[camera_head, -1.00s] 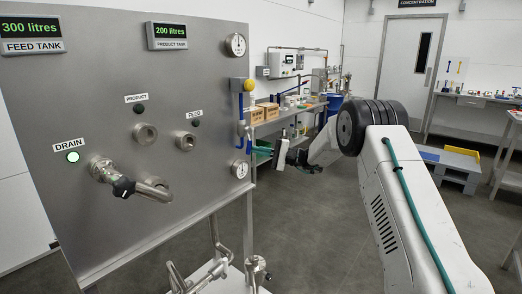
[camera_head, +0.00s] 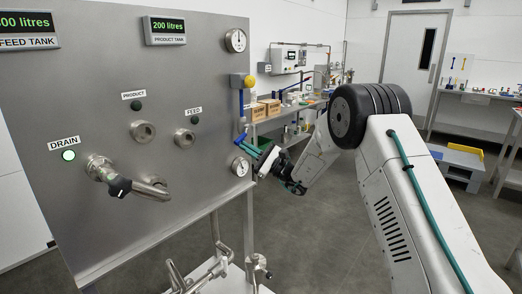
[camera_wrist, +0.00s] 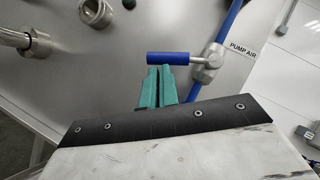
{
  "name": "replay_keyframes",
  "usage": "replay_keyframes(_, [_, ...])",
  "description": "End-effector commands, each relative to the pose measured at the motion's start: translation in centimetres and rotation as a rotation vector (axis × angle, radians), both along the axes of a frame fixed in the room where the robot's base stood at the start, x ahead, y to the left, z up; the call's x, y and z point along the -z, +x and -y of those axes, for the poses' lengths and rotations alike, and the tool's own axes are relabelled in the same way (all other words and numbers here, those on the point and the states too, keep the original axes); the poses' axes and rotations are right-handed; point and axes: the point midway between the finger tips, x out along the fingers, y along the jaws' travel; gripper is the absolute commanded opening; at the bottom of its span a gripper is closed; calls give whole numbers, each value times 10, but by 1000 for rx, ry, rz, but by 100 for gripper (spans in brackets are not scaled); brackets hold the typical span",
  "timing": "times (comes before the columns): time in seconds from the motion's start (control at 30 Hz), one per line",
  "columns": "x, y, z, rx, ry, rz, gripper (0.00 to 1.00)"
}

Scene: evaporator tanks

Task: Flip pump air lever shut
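The pump air lever has a blue handle (camera_wrist: 172,58) on a metal valve (camera_wrist: 208,66) set in a blue pipe, beside the PUMP AIR label (camera_wrist: 243,50). In the wrist view the handle lies across the pipe, pointing left. In the head view the lever (camera_head: 241,138) is at the panel's right edge, below a yellow knob. My gripper's teal fingers (camera_wrist: 159,84) are close together, with their tips just below the handle's middle. I cannot tell whether they touch it. My gripper (camera_head: 252,146) is in front of the panel's right edge in the head view.
The steel panel (camera_head: 90,215) fills the left, with a drain valve pipe (camera_head: 130,185), ports and gauges (camera_head: 240,167). Pipes (camera_head: 215,270) stand below it. A workbench (camera_head: 285,118) with boxes stands behind. The floor right of the panel is open.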

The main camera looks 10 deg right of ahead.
Motion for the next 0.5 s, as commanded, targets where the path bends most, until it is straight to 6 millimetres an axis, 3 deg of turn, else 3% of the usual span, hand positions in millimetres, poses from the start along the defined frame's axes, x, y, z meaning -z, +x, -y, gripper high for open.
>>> replay_keyframes(0.13, [-8, -6, -16, -13, -2, 2, 0])
replay_keyframes(0.5, [-21, -12, -22, -12, -2, 3, 0])
